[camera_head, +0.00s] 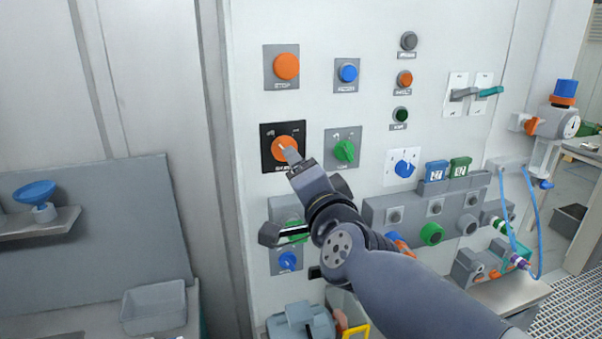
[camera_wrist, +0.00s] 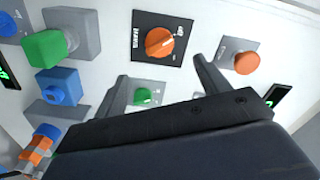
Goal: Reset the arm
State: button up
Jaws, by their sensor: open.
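My arm reaches from the lower right up to a white control panel (camera_head: 390,25) in the head view. My gripper (camera_head: 289,155) is at the orange rotary knob (camera_head: 284,148) on its black plate. In the wrist view the two fingers of my gripper (camera_wrist: 160,78) stand wide apart with nothing between them that they hold. The orange knob (camera_wrist: 159,42) shows beyond the fingertips, between them. A gap or contact with the panel cannot be told.
Around it are an orange stop button (camera_head: 286,66), a blue button (camera_head: 348,73), a green knob (camera_head: 344,150) and a blue knob (camera_head: 404,168). Valves with blue tubes (camera_head: 534,220) stick out at right. A shelf with a blue funnel (camera_head: 35,193) and a grey bin (camera_head: 154,308) are at left.

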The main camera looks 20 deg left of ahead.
jog(key=shift+w, duration=0.1)
jog(key=x, duration=1)
jog(key=shift+w, duration=0.3)
jog(key=shift+a, duration=0.1)
jog(key=m+b, duration=0.1)
jog(key=m, duration=0.7)
jog(key=m+b, duration=0.1)
jog(key=m, duration=0.7)
jog(key=shift+s, duration=0.25)
dwell(1.6)
jog(key=shift+d+r, duration=0.1)
jog(key=shift+d, duration=0.2)
